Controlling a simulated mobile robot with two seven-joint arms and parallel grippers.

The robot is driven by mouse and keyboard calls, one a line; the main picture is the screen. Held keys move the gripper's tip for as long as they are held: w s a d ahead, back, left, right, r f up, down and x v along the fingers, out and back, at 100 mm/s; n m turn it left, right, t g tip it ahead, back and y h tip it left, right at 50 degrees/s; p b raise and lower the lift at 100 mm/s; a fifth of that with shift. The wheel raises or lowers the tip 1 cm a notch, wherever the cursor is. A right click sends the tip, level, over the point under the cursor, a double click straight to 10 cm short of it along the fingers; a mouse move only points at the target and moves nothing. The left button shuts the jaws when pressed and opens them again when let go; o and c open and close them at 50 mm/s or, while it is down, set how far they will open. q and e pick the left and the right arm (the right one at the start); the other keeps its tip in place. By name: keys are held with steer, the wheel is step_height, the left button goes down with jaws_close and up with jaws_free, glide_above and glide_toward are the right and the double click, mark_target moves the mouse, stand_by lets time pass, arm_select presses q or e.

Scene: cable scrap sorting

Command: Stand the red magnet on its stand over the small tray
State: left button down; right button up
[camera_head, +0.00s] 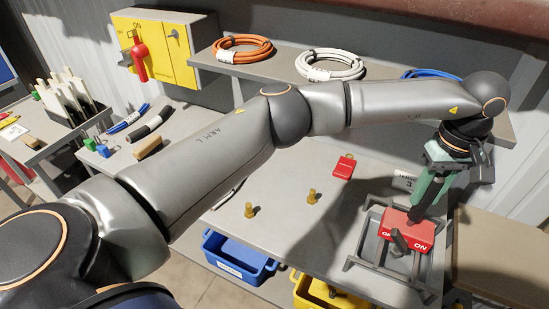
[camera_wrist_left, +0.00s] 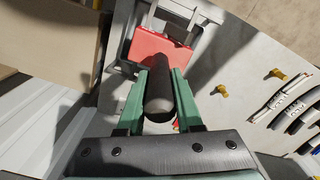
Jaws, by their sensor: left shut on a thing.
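The red magnet (camera_head: 418,231), a block marked ON and OFF with a dark lever, is at the grey frame stand (camera_head: 372,266) on the right of the bench. I cannot tell whether it rests on the stand or hangs just above it. My left gripper (camera_head: 430,193) is shut on the magnet's black handle, which rises from the block. In the left wrist view the handle (camera_wrist_left: 160,95) lies between the green fingers (camera_wrist_left: 158,82), with the red block (camera_wrist_left: 150,50) and stand (camera_wrist_left: 196,30) beyond. The small tray is not clearly visible. My right gripper is not in view.
Two brass posts (camera_head: 250,210) and (camera_head: 311,196) and a red tag (camera_head: 343,167) are on the bench. Coiled cables (camera_head: 242,48) lie on the shelf behind. Blue (camera_head: 240,257) and yellow (camera_head: 330,294) bins are at the front edge. A cardboard box (camera_head: 500,250) stands at right.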

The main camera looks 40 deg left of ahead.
arm_select(q)
steer(key=shift+f, duration=0.15)
stand_by(0.8)
steer(key=c, duration=0.7)
jaws_free()
steer(key=shift+o, duration=1)
steer(key=shift+f, duration=0.1)
steer(key=shift+s+f, duration=0.1)
steer(key=shift+f, duration=0.05)
step_height(320, 180, up, 13)
steer(key=shift+f+b, duration=0.1)
steer(key=shift+b, duration=0.4)
